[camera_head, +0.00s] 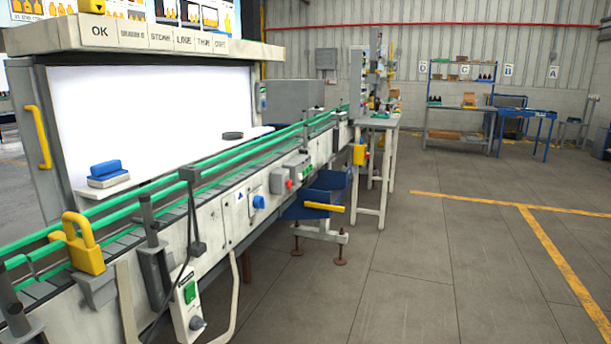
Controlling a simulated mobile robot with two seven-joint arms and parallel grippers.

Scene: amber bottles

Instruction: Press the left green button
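A green button (190,292) sits on a pale control box (181,316) at the lower left, on the near side of the conveyor. A dark round knob (197,323) is below it on the same box. Farther right along the conveyor side, a smaller green part (306,172) shows near a red button (289,184); at this size I cannot tell whether that green part is a button. Neither of my grippers is in view.
The conveyor with green rails (240,147) runs from lower left to back centre. A yellow padlock-shaped part (83,244), a blue knob (258,202) and a blue bin (318,198) are along it. The grey floor (430,270) to the right is clear.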

